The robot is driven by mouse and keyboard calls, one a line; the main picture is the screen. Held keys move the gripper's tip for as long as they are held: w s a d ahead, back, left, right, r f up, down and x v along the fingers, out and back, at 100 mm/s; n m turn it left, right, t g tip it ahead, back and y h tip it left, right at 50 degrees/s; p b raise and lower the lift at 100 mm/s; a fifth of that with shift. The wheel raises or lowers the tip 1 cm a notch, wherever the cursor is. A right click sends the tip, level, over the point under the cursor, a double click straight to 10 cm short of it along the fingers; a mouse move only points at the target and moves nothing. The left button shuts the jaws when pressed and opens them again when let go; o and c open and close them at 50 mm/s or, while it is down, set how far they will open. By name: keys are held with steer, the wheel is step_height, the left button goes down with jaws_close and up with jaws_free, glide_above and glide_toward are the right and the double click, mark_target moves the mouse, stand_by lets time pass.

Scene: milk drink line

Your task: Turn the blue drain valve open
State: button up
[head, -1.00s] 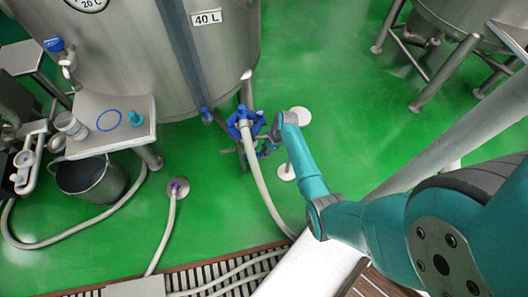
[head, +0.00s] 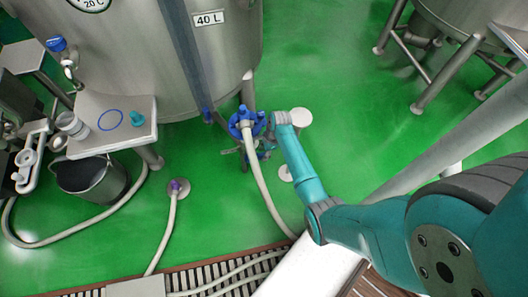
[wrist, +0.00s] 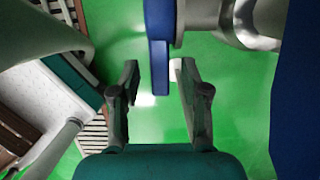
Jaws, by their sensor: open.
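The blue drain valve's lever (wrist: 159,50) hangs from a metal pipe fitting (wrist: 225,18) in the wrist view. Its lower end is between the two fingers of my gripper (wrist: 156,80), with gaps on both sides. My gripper is open and holds nothing. In the head view a blue fitting (head: 243,121) sits below the tank at the top of a pale hose. My gripper (head: 267,134) is just right of it, small and partly hidden by my wrist. The lever is hard to pick out there.
The steel tank (head: 150,70) stands above and left. A pale hose (head: 262,187) runs down to the floor grating (head: 235,270). A large blue surface (wrist: 298,85) fills the wrist view's right edge.

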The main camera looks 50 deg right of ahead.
steer(key=v, duration=1.2)
stand_by(0.3)
steer(key=s+a+f+n+t+h, duration=0.2)
steer(key=s+a+f+n, duration=0.35)
steer(key=a, duration=0.35)
steer(key=s+a+r+n+t+h, duration=0.1)
steer(key=s+a+r+n+t, duration=0.15)
steer(key=s+a+n, duration=0.4)
steer(key=s+a+r+n+t, duration=0.2)
steer(key=s+r+n, duration=0.2)
steer(key=r, duration=0.5)
steer(key=s+a+r+n+t, duration=0.3)
steer(key=s+r+n, duration=0.1)
steer(key=s+r, duration=0.4)
steer(key=s+a+r+n+t, duration=0.3)
steer(key=s+r, duration=0.3)
steer(key=r, duration=0.5)
steer(key=shift+s+n+y, duration=0.3)
steer(key=shift+n, duration=0.4)
steer(key=o, duration=0.4)
steer(key=shift+s+a+r+t, duration=0.15)
steer(key=shift+r+t, duration=0.2)
steer(key=shift+r, duration=0.2)
steer(key=shift+c, duration=0.2)
